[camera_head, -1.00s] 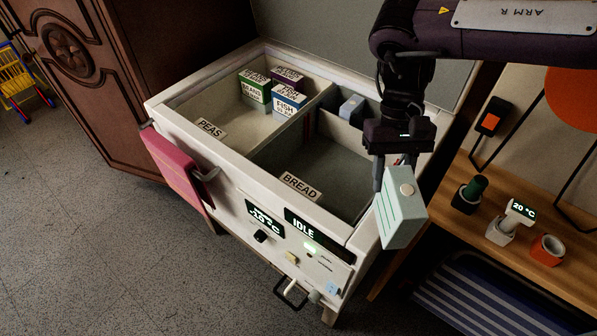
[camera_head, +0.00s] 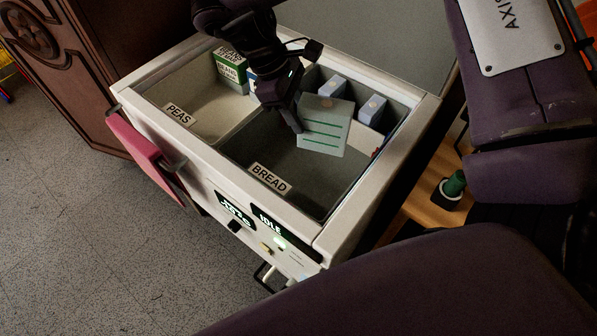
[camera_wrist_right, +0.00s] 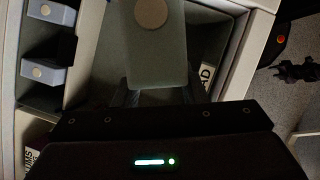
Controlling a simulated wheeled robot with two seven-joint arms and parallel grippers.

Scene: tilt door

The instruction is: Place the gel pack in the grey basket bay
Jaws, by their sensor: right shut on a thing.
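The gel pack, a pale grey-green block with green stripes (camera_head: 323,130), is held by my right gripper (camera_head: 297,122), shut on its left side in the head view. It hangs tilted above the BREAD compartment (camera_head: 285,165) of the white chest. In the right wrist view the pack (camera_wrist_right: 158,62) sits between the fingers. A grey basket area (camera_head: 350,92) at the back of that compartment holds two blue-grey blocks (camera_head: 331,87), (camera_head: 371,110); the pack partly hides it. My left gripper is not in view.
A divider separates the BREAD side from the PEAS compartment (camera_head: 185,105), which holds a green BEANS box (camera_head: 231,68). White chest rims (camera_head: 370,195) surround both. My dark arm parts cover the lower right.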

